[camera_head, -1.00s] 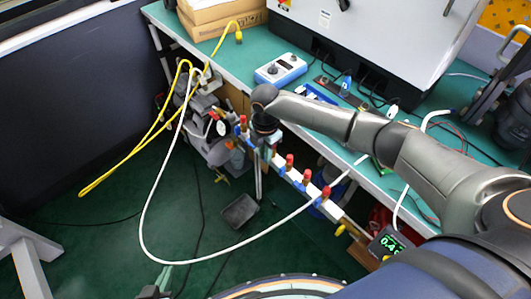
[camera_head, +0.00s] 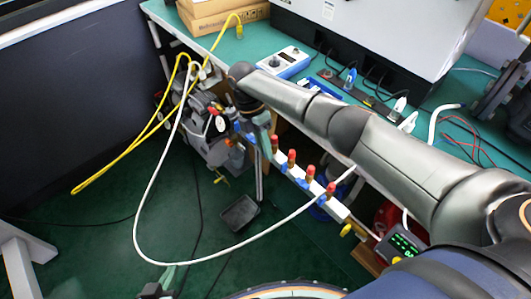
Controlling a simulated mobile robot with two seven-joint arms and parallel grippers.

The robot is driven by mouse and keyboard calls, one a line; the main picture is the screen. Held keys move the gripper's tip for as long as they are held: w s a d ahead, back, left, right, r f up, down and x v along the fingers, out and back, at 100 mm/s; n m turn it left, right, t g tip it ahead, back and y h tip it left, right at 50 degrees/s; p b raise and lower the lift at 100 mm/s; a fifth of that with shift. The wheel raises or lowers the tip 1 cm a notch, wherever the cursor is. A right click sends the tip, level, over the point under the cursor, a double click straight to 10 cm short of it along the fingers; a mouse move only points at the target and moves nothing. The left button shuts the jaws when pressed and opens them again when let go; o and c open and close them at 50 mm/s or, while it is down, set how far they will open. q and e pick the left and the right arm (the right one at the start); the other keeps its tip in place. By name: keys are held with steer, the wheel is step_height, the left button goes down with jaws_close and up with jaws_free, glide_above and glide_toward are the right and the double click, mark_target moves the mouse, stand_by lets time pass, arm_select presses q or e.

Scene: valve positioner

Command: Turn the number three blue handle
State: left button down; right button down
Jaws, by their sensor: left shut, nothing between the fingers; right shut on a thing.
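A row of valves with red knobs (camera_head: 291,157) and blue handles (camera_head: 303,184) sits on a white slanted manifold bar (camera_head: 340,211) along the bench's front side. No numbers are readable. My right gripper (camera_head: 264,137) points down at the upper left part of the row and is shut on what looks like a blue handle. The fingers and wrist hide the contact and the valve there. Blue parts (camera_head: 237,127) show just left of the fingers. My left gripper (camera_head: 167,275) is at the bottom edge, mostly cut off, shut and empty, away from the valves.
A white hose (camera_head: 143,215) loops over the floor and passes the lower valves. A yellow cable (camera_head: 120,162) hangs at left. A green bench (camera_head: 448,122) holds a blue-white device (camera_head: 283,62). A display (camera_head: 402,243) stands lower right. A grey tray (camera_head: 239,213) lies on the floor.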

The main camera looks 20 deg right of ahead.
steer(key=shift+d, duration=0.1)
steer(key=c, duration=0.9)
jaws_free()
steer(key=v, duration=1.2)
steer(key=shift+w+r, duration=0.1)
steer(key=shift+r, duration=0.15)
